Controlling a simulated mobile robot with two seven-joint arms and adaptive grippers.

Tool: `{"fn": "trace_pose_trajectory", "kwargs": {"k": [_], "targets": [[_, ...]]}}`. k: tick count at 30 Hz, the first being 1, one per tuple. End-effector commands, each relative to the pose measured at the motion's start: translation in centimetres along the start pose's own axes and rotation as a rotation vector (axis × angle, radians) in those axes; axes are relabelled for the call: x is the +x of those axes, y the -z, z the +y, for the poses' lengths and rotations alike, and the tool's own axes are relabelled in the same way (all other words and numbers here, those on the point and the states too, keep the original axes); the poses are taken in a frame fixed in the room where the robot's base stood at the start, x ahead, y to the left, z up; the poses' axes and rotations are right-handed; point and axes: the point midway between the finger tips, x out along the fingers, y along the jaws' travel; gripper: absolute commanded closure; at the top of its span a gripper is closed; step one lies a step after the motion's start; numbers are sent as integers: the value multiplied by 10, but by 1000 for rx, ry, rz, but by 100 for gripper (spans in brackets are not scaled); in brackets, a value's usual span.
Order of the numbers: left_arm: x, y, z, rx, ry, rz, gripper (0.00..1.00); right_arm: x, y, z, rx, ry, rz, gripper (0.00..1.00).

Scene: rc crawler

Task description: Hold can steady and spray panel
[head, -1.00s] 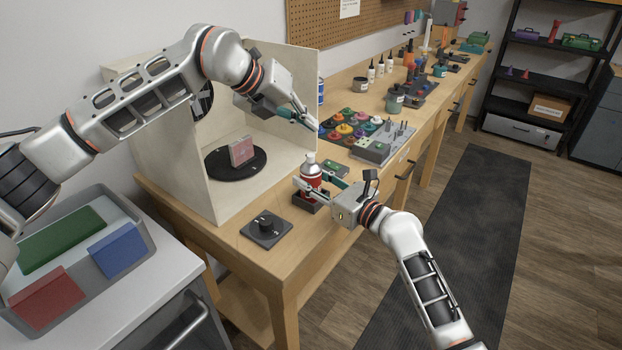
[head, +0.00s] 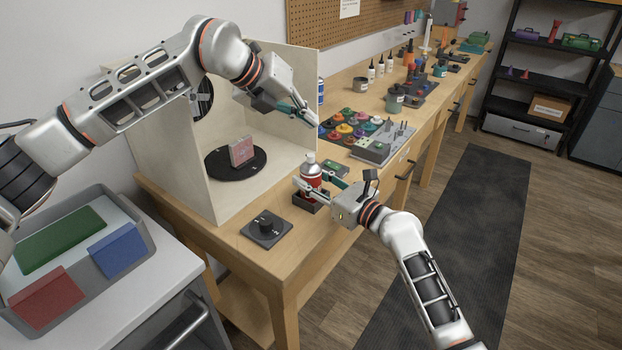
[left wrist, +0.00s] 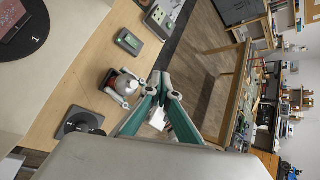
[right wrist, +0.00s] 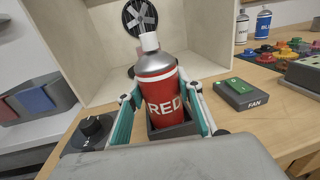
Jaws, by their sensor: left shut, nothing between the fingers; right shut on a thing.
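A red spray can (head: 311,172) with a silver top and white nozzle stands upright in a dark holder (head: 305,201) at the table's front. In the right wrist view the can (right wrist: 163,95) reads "RED". My right gripper (head: 318,184) is shut on the can, one finger on each side. My left gripper (head: 312,120) is shut and empty, above and behind the can, apart from it. In the left wrist view its fingertips (left wrist: 168,88) lie beside the can (left wrist: 122,85). A pinkish panel (head: 241,152) stands on a black turntable (head: 222,163) inside the pale spray booth (head: 205,185).
A dial switch (head: 266,228) sits left of the can. The fan switch (right wrist: 250,93) lies right of it. A grey tray (head: 150,225) with colored panels is at left.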

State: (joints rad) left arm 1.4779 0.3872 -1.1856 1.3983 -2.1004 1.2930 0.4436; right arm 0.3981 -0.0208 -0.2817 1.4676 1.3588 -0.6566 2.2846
Motion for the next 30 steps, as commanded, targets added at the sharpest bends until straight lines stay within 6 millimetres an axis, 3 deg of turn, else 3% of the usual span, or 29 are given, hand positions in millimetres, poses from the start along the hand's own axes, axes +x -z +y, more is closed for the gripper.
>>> {"fn": "trace_pose_trajectory", "kwargs": {"k": [3, 6, 24, 30], "targets": [[-12, -9, -8, 1, -2, -4, 100, 0, 1, 0, 0, 0, 1, 90], [-10, -8, -7, -2, -1, 0, 100, 0, 1, 0, 0, 0, 1, 90], [38, 28, 28, -2, 0, 0, 100, 0, 1, 0, 0, 0, 1, 90], [46, 34, 34, -1, 0, -1, 100, 0, 1, 0, 0, 0, 1, 90]]}}
